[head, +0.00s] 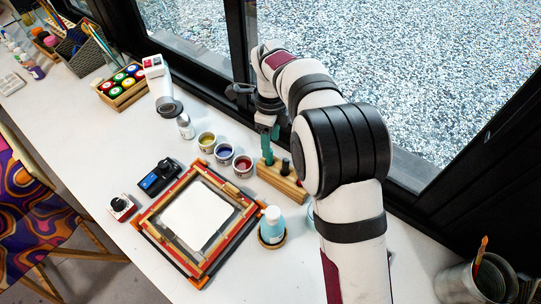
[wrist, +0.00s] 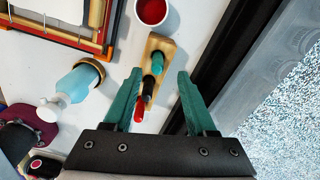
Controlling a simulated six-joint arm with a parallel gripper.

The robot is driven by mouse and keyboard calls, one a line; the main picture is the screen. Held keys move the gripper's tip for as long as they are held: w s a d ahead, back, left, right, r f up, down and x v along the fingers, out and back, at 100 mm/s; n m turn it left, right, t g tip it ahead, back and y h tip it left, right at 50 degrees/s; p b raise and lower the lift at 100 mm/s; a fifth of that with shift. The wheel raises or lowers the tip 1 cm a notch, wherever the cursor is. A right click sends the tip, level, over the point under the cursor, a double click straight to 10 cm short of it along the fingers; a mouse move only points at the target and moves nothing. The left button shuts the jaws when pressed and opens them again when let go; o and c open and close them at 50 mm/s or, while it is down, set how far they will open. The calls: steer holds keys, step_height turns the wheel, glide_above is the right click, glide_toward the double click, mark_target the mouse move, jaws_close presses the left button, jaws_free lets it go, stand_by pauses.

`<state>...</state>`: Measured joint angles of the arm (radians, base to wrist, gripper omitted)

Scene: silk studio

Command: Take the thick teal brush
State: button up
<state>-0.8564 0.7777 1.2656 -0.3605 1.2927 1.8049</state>
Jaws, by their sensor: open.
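A wooden holder (head: 285,185) stands on the white table below my gripper; in the wrist view its bare wood (wrist: 162,42) shows too. A thick teal brush (wrist: 158,62) stands in it at the end nearer the red paint cup. A black handle (wrist: 149,88) and a red handle (wrist: 139,113) stand in the same row. My gripper (wrist: 159,74) is open, its teal fingers on either side of the row, with the teal brush between the fingertips in the picture. I cannot tell how far above it they are. In the head view my arm hides part of the holder.
Paint cups, including a red one (head: 243,166), stand beside the holder. A blue bottle (head: 272,225) stands in front of it, and a framed screen (head: 205,258) lies to the left. The dark window frame (wrist: 220,50) runs close behind.

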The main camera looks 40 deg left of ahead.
steer(key=f, duration=0.4)
steer(key=shift+s+f, duration=0.2)
steer(key=shift+f, duration=0.2)
jaws_close()
steer(key=shift+r, duration=0.1)
step_height(320, 180, up, 10)
steer(key=shift+f, duration=0.1)
